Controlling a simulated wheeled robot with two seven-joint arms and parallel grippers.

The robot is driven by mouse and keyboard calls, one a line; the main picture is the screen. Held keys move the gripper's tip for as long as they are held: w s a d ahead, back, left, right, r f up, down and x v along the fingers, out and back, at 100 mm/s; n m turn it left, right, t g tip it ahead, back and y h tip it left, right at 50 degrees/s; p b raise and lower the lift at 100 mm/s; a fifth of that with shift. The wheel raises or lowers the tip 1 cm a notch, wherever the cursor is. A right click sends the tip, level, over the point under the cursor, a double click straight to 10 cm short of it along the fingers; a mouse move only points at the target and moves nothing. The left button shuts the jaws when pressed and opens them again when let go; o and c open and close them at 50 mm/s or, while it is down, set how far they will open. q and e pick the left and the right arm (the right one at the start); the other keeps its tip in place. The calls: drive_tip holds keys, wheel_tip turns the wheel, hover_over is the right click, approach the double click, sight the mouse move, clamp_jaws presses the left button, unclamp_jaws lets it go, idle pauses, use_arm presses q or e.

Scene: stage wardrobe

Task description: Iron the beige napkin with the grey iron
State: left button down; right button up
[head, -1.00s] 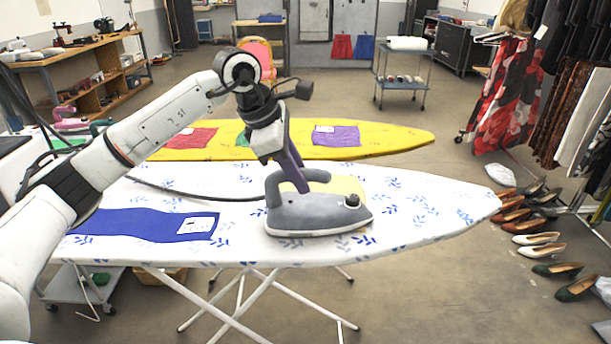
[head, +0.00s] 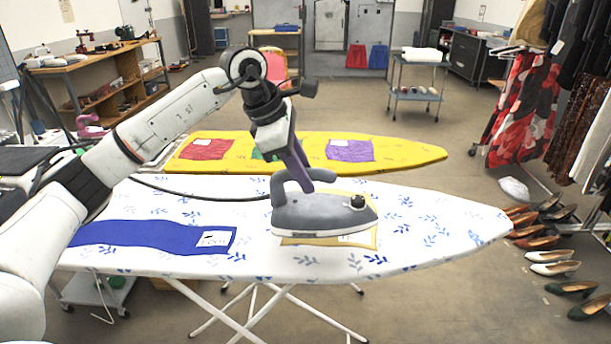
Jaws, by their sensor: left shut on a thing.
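The grey iron (head: 322,215) sits over the beige napkin (head: 365,238), its pointed end to the right. The napkin lies on the white ironing board with blue leaf print (head: 440,222); its edges show behind, to the right and in front of the iron, and the rest is hidden under it. My left gripper (head: 303,180) is shut on the iron's handle from above. I cannot tell whether the soleplate touches the cloth. My right gripper is not in view.
A blue cloth (head: 150,236) with a white label lies left of the iron. A yellow board (head: 405,155) behind holds red, green and purple cloths. Shoes (head: 552,268) stand on the floor at right, near a clothes rack. The board's right end is clear.

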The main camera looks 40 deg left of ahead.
use_arm(q)
drive_tip(key=shift+r, duration=1.75)
